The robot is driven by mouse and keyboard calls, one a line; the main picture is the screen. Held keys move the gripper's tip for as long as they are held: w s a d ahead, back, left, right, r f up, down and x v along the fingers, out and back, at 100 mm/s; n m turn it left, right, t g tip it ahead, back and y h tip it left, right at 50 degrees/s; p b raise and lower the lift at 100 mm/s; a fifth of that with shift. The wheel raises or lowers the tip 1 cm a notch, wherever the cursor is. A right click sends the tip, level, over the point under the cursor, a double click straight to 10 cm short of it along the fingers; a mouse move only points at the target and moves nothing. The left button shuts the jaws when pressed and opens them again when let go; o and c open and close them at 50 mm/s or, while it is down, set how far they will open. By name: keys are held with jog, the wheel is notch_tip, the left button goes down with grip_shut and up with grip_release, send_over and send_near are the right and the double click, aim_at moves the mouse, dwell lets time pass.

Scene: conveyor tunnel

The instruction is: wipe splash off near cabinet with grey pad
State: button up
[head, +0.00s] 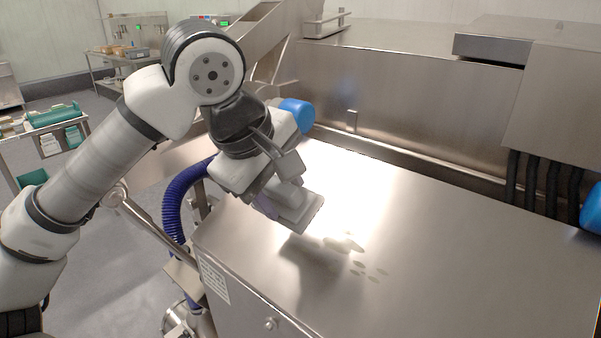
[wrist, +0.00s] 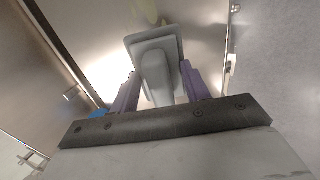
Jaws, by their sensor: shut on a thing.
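My gripper (wrist: 158,88) is shut on the grip of the grey pad (head: 305,212). The pad also shows in the wrist view (wrist: 156,49), between the two purple fingers. In the head view my gripper holds the pad tilted just above the near cabinet (head: 450,255), close to its left edge, with a shadow below. The splash (head: 343,243) is a pale yellowish patch with several smaller spots, on the cabinet top just right of the pad. Part of it shows at the top of the wrist view (wrist: 150,10), beyond the pad.
A taller steel housing (head: 420,95) stands behind the cabinet, with dark hoses (head: 532,178) and a blue cap (head: 592,208) at right. A blue cylinder (head: 297,113) is behind my gripper. A blue hose (head: 175,205) hangs left of the cabinet. The cabinet's right side is clear.

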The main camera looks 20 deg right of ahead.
jog(key=shift+d+r, duration=0.25)
jog(key=shift+w+d+f+b, duration=0.1)
jog(key=shift+d+f+b, duration=0.1)
jog(key=shift+f+b, duration=0.45)
jog(key=shift+b+x, duration=1)
jog(key=shift+x, duration=1.25)
jog(key=shift+b+x, duration=0.8)
jog(key=shift+x, duration=0.2)
